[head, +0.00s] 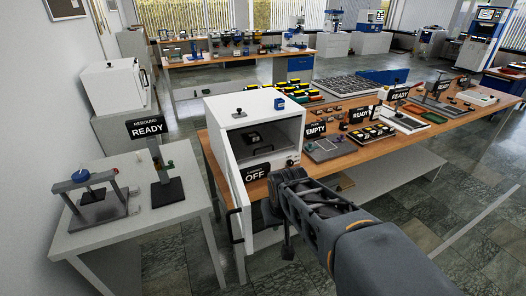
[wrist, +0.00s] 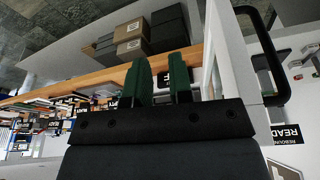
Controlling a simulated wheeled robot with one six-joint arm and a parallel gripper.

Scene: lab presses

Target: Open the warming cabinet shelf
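The white warming cabinet (head: 246,106) stands on the left end of the wooden bench. Its door (head: 238,190) is swung open toward me at the left, with a black handle (head: 233,226) on it. A dark item (head: 254,139) shows inside the cabinet; I cannot make out a separate shelf. A sign (head: 256,173) reading OFF is at the cabinet's lower front. My gripper (head: 279,190) is in front of the cabinet, right of the door. In the wrist view its green fingers (wrist: 159,85) are apart with nothing between them. The door's handle (wrist: 266,55) is to their right, apart from them.
A grey table (head: 130,215) with a small press (head: 90,190) and a READY sign (head: 147,128) is at the left. The wooden bench (head: 345,153) runs right with racks and trays. Boxes (wrist: 130,37) lie on a lower shelf. Floor is clear front right.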

